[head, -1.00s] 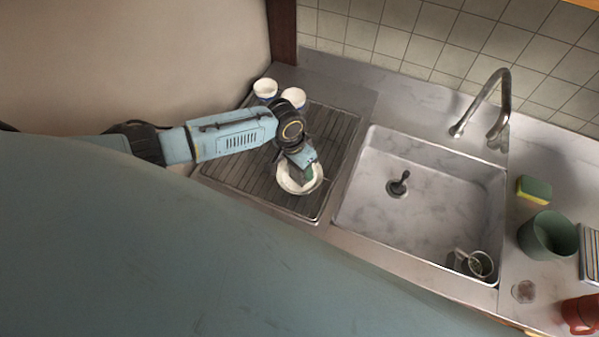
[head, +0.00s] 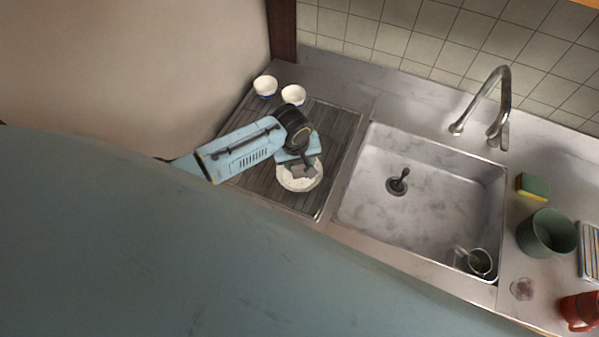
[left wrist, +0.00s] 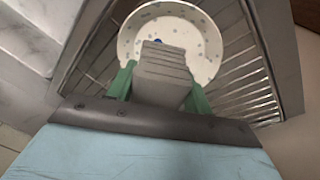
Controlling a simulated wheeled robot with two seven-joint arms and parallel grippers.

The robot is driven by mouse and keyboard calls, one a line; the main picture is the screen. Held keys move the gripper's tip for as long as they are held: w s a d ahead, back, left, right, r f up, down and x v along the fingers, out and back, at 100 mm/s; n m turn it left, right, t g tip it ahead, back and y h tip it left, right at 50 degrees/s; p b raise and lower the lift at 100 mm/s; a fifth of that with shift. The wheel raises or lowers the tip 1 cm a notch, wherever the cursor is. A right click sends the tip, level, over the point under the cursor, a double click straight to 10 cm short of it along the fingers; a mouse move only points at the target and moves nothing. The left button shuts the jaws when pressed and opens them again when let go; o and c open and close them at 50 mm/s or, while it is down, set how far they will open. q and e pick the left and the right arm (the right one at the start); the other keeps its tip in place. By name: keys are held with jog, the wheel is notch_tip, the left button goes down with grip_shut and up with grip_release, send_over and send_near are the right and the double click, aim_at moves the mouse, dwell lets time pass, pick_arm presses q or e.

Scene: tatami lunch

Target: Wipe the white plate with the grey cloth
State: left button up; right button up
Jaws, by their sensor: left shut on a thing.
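The white plate (head: 298,183) lies on the ribbed drainboard left of the sink. In the left wrist view the plate (left wrist: 205,35) is a pale round dish with small dark specks. My left gripper (head: 301,168) is over the plate, coming from its far side. It is shut on the grey cloth (left wrist: 163,72), a folded block between the green fingertips. The cloth (head: 304,173) covers part of the plate; I cannot tell whether it touches the surface. My right gripper is not in view.
Two white cups (head: 265,86) stand at the back of the drainboard (head: 335,135). The sink (head: 425,210) to the right holds a cup (head: 480,262). A sponge (head: 534,187), a green pot (head: 547,233) and a red mug (head: 580,310) stand on the right counter.

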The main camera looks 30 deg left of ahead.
pick_arm(q)
jog(key=m, duration=0.3)
jog(key=shift+s+a+h, duration=0.1)
jog(key=shift+a+h, duration=0.05)
jog(key=shift+h, duration=0.15)
jog(key=m, duration=0.4)
jog(key=shift+s+g+h, duration=0.1)
jog(key=shift+g+h, duration=0.2)
jog(key=m, duration=0.6)
jog(key=shift+s+a+m+g+h, duration=0.1)
jog(key=shift+s+m+g+h, duration=0.1)
jog(key=shift+m+g+h, duration=0.15)
